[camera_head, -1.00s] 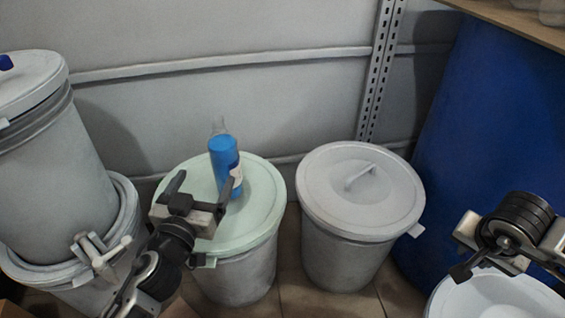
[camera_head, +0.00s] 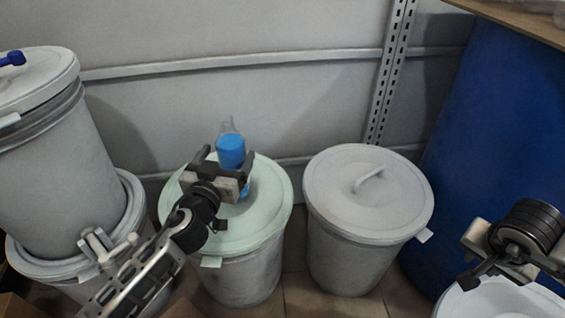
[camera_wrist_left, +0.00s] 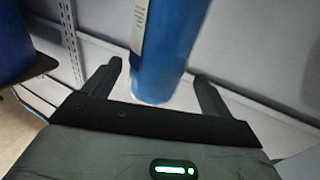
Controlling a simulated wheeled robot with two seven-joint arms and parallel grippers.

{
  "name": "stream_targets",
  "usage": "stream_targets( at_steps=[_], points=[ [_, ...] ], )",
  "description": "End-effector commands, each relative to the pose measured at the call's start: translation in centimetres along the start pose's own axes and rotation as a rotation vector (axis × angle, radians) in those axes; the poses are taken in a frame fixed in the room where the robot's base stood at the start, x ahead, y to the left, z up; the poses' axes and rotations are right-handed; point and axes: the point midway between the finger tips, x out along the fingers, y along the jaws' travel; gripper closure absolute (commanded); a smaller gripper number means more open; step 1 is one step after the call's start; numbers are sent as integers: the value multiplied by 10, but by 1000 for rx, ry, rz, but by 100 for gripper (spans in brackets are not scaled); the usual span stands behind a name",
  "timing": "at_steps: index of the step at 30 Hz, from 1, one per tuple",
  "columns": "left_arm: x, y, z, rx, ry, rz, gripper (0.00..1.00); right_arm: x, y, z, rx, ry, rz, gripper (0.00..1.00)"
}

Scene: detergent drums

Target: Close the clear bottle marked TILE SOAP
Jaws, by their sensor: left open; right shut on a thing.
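The bottle (camera_head: 230,150) is blue in its body with a pale clear top, and it stands on the pale green drum lid (camera_head: 270,200). Its lettering cannot be read. My left gripper (camera_head: 226,168) is open, in front of the bottle's lower part. In the left wrist view the blue bottle (camera_wrist_left: 170,45), with a pale label strip, stands between the two spread fingers. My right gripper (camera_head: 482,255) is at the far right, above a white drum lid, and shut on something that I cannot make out. Whether the bottle's mouth is covered cannot be told.
A closed white drum (camera_head: 350,225) stands right of the green-lidded one. Stacked white drums (camera_head: 50,140) fill the left, with a blue item (camera_head: 12,58) on top. A large blue barrel (camera_head: 480,150) stands at right. A grey wall is close behind.

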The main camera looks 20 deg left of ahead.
Motion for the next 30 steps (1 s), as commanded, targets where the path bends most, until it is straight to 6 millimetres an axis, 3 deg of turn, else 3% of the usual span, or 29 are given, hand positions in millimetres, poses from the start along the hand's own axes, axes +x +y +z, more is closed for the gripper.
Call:
stream_targets(
  at_steps=[3,9,20,27,30],
  points=[
    [19,4,-3,3,5,1,15,4,0,2,0,0,0,91],
    [40,5,-2,1,1,0,15,6,0,3,0,0,0,91],
    [41,5,-2,0,1,0,15,6,0,2,0,0,0,91],
    [41,5,-2,0,1,1,79,6,0,2,0,0,0,91],
    [41,5,-5,0,5,1,82,6,0,2,0,0,0,91]
  ],
)
